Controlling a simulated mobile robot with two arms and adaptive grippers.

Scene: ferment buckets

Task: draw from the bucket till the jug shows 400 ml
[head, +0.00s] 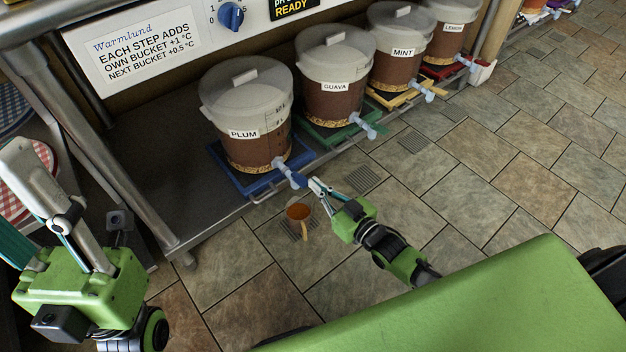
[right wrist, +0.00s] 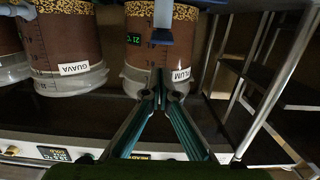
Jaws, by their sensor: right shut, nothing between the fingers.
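The plum bucket (head: 247,118), labelled PLUM, stands on a blue mat (head: 227,172) at the near end of the row. Its blue tap (head: 293,178) sticks out over the shelf edge. The jug (head: 299,211), small with a tan handle, stands on the floor grate below the tap and holds orange-brown liquid; its marks are too small to read. My right gripper (head: 313,184) is shut and empty, with its tips right beside the tap's handle; touching is unclear. The right wrist view, upside down, shows its closed fingers (right wrist: 160,88) before the plum bucket (right wrist: 146,52). My left gripper (head: 60,225) is at the left; its fingertips are unclear.
Guava (head: 332,88), mint (head: 397,68) and lemon (head: 447,45) buckets continue the row, each with a tap sticking out. A metal shelf frame (head: 168,232) stands at the left. The tiled floor (head: 500,180) to the right is clear.

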